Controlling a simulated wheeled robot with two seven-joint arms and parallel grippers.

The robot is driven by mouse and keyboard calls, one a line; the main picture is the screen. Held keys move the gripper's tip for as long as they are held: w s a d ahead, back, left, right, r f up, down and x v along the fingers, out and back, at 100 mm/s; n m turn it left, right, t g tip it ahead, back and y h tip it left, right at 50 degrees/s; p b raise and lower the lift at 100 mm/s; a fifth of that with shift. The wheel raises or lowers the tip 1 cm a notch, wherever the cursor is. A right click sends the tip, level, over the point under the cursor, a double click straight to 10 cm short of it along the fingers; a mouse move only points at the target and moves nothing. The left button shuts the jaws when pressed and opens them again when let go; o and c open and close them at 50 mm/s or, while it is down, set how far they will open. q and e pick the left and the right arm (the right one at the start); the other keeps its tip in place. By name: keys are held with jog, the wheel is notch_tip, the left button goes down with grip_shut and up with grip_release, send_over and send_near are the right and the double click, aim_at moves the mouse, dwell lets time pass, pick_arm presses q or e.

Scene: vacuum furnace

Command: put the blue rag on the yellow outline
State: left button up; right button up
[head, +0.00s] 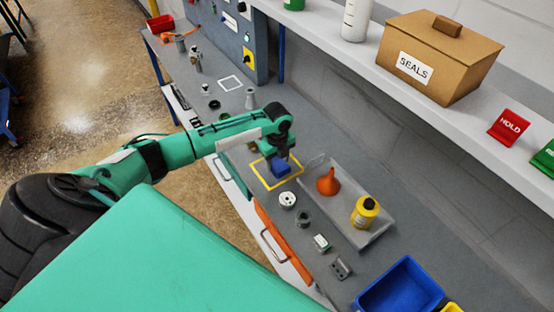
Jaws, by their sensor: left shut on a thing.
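The yellow outline (262,182) is a square marked on the grey bench top, left of the clear tray. The blue rag (281,170) is a small dark blue bundle over the right part of the outline. My left gripper (279,160) comes down from above and is shut on the rag. The gripper and wrist hide part of the rag and the far side of the outline. I cannot tell whether the rag touches the bench. My right gripper is not in view.
A clear tray (375,238) with an orange funnel (328,182) and a yellow bottle (364,212) stands right of the outline. Several small metal parts lie nearer. A blue bin (402,288) is at the lower right. A shelf with a SEALS box (440,55) overhangs the bench's back.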

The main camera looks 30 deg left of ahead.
aim_at(277, 163)
pick_arm(q)
jog(key=o, duration=0.9)
jog(key=shift+f, duration=0.1)
jog(key=shift+o, duration=0.2)
notch_tip(277, 163, up, 12)
jog(key=b, duration=0.2)
jog(key=shift+b, duration=0.3)
